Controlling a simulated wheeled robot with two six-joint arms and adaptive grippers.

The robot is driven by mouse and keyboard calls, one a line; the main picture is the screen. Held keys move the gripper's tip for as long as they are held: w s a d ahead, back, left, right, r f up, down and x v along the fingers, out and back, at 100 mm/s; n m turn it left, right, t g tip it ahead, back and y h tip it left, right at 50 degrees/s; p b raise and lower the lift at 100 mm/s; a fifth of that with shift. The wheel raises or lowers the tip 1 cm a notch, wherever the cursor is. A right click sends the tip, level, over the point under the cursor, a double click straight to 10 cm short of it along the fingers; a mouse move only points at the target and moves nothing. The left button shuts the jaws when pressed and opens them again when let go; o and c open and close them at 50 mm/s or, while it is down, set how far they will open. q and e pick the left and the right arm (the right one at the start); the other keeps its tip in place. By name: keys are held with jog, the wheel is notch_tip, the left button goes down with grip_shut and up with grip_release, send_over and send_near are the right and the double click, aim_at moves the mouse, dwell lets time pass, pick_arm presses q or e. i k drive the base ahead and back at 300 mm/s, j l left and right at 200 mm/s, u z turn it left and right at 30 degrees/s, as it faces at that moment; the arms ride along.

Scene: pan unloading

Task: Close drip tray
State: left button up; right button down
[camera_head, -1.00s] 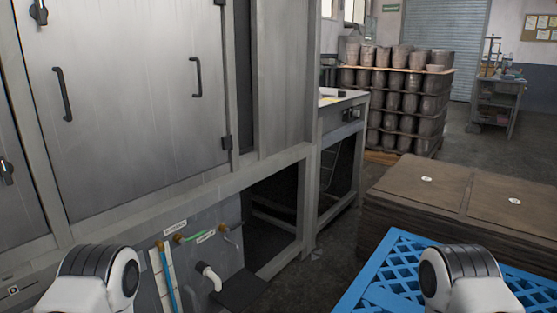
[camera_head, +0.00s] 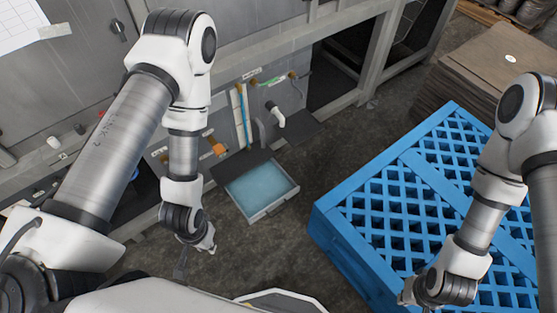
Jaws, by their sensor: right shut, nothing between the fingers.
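The drip tray (camera_head: 290,196) is a shallow, light-rimmed tray with pale blue liquid or a blue bottom. It sticks out low at the foot of the grey machine (camera_head: 215,95), above the dark floor. My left gripper (camera_head: 183,263) hangs to the left of and nearer than the tray, apart from it. My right gripper (camera_head: 406,294) is shut and empty, over the near edge of the blue pallet, well to the right of the tray.
The blue pallet (camera_head: 345,245) fills the right side, with stacked brown sheets (camera_head: 475,75) behind it. A white pipe elbow (camera_head: 275,115) and coloured hoses stand behind the tray. Free floor (camera_head: 320,165) lies between tray and pallet.

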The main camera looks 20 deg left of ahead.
aim_at(259, 193)
jog(key=k+l, duration=0.25)
jog(key=k, duration=0.15)
jog(key=k+l, duration=0.2)
jog(key=k, duration=0.2)
